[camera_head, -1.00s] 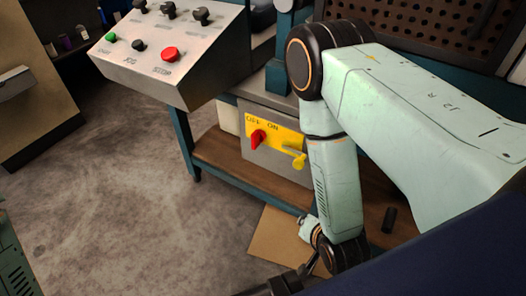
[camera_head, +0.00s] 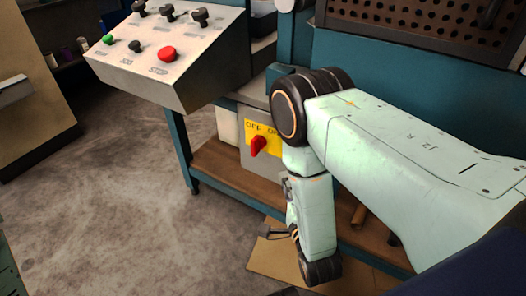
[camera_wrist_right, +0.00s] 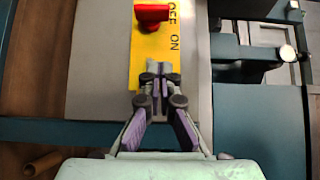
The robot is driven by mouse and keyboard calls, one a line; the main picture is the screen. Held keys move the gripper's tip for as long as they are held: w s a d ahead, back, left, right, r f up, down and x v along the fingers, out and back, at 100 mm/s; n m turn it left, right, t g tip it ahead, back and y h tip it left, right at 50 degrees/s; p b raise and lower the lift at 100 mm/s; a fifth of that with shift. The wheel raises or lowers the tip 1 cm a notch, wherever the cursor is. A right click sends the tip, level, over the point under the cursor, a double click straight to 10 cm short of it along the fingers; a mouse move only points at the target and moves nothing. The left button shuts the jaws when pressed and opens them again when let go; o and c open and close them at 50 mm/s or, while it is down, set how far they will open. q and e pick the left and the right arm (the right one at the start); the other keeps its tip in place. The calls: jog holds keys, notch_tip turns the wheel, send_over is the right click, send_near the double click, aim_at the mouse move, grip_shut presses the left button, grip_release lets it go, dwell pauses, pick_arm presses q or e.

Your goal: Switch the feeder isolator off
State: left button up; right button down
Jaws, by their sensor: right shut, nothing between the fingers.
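The feeder isolator is a grey box (camera_head: 262,178) with a yellow plate (camera_head: 248,128) marked OFF and ON, under the sloping console. Its red handle (camera_head: 258,146) sits on the plate near OFF; I cannot tell its exact setting. In the right wrist view the handle (camera_wrist_right: 152,13) is at the top, beside OFF, with ON lower. My right gripper (camera_wrist_right: 158,76) is shut and empty, over the lower part of the yellow plate and apart from the handle. My left gripper is not in view.
The console (camera_head: 170,60) with a red STOP button (camera_head: 167,54), a green button and several dark knobs overhangs at upper left. A wooden shelf (camera_head: 215,165) runs below the box. A cardboard sheet (camera_head: 270,258) lies on the floor. The floor at left is clear.

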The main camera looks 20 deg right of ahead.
jog(key=b, duration=0.4)
send_near(259, 141)
jog(key=w+d, duration=0.3)
jog(key=w+a, duration=0.1)
jog(key=w+a+b, duration=0.1)
jog(key=w, duration=0.1)
jog(key=shift+f, duration=0.15)
jog(key=shift+a+r+n+g+p, duration=0.1)
jog(key=shift+r+n+g+p, duration=0.1)
jog(key=shift+n+g+p, duration=0.35)
